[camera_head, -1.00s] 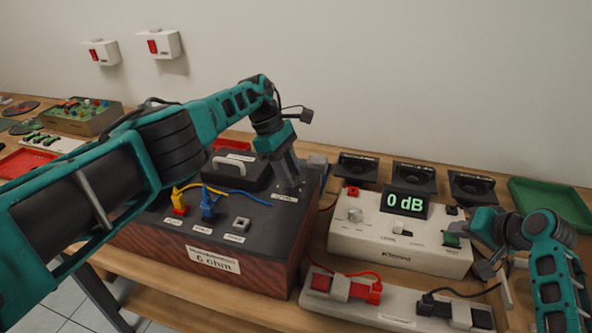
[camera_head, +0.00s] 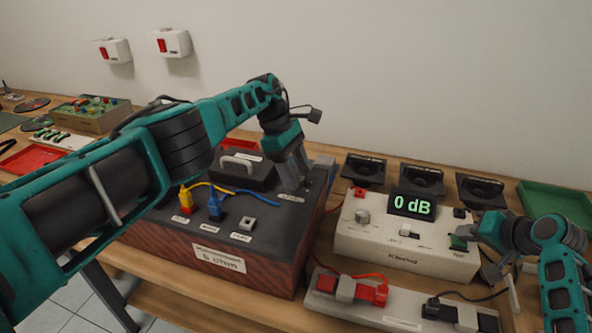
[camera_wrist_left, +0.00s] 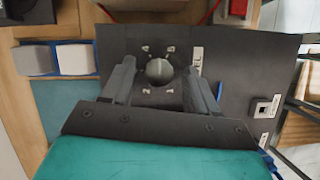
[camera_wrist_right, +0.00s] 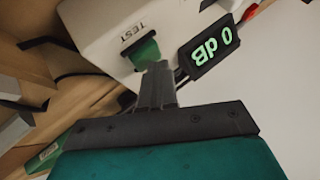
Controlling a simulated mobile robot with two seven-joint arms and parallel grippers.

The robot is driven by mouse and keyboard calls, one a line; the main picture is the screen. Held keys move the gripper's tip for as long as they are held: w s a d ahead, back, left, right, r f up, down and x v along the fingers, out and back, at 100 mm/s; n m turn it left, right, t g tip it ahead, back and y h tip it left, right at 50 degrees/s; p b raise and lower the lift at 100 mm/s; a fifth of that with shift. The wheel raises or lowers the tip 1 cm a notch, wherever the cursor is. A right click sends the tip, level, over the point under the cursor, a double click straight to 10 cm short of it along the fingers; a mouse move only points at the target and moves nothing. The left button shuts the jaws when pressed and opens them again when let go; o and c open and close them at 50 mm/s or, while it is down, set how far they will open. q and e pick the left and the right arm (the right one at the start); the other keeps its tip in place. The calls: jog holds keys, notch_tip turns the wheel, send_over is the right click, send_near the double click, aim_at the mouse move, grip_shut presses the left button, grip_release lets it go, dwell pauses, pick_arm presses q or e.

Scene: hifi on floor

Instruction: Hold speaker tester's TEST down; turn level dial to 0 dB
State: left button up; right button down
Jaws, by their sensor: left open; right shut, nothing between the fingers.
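The white tester (camera_head: 395,257) stands on the bench, its display (camera_head: 413,207) reading "0 dB". Its green TEST button (camera_head: 458,243) is at the right end, and also shows in the right wrist view (camera_wrist_right: 145,53). My right gripper (camera_wrist_right: 159,72) is shut and empty, its tips at the TEST button; I cannot tell whether the button is pressed. My left gripper (camera_wrist_left: 160,82) is open over the dark-topped box (camera_head: 255,215). Its fingers stand on both sides of a round dial (camera_wrist_left: 159,71), with a gap to each. The dial is hidden in the head view.
A power strip (camera_head: 385,312) with red and black plugs lies in front of the tester. Three black speakers (camera_head: 422,181) and a green tray (camera_head: 556,204) are behind it. Yellow and blue plugs (camera_head: 216,207) with cables sit on the dark-topped box.

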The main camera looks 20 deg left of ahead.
pick_arm(q)
jog(key=v, duration=0.7)
jog(key=shift+r, duration=0.25)
jog(key=shift+a, duration=0.1)
dwell(1.6)
pick_arm(e)
jog(key=shift+r, duration=1)
notch_tip(320, 180, up, 5)
pick_arm(q)
jog(key=shift+f, duration=0.1)
dwell(0.5)
